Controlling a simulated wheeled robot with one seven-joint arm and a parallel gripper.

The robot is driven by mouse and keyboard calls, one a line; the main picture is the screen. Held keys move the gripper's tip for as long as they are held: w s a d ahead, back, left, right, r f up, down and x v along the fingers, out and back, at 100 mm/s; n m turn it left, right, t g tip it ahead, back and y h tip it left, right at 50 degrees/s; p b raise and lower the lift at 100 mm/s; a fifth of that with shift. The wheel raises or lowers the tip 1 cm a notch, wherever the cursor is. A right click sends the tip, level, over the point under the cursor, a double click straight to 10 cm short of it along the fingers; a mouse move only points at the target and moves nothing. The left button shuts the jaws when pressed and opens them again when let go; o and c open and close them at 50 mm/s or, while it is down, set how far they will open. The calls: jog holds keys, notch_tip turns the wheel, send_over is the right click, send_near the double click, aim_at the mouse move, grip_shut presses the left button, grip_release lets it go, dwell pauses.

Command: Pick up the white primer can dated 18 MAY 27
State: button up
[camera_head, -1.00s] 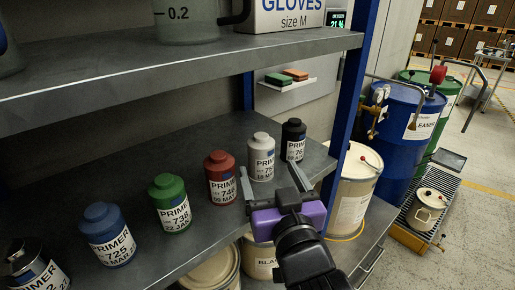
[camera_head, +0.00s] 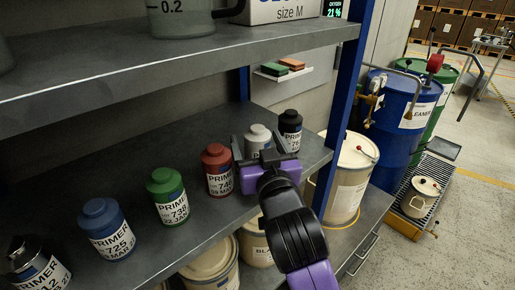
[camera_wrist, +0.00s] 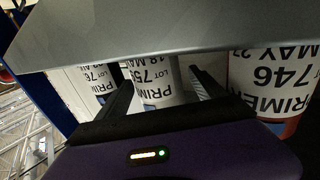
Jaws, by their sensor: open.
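The white primer can (camera_head: 257,135) stands upright on the middle shelf, between the red can and the black can. In the wrist view its label (camera_wrist: 158,88) shows upside down, with "75" and "18 MA" readable and the rest cut off. My gripper (camera_head: 259,148) is open in front of the can and hides its lower part in the head view. In the wrist view the two dark fingers (camera_wrist: 163,72) reach along either side of the white can, with gaps visible. I cannot tell how deep the can sits between them.
The red can (camera_head: 217,170), lot 746, stands close on the left, and the black can (camera_head: 290,130) close on the right. Green (camera_head: 167,197) and blue (camera_head: 106,230) cans stand further left. The upper shelf (camera_head: 180,62) overhangs; a blue post (camera_head: 345,110) stands right.

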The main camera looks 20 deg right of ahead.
grip_shut()
jog(key=shift+r, duration=0.1)
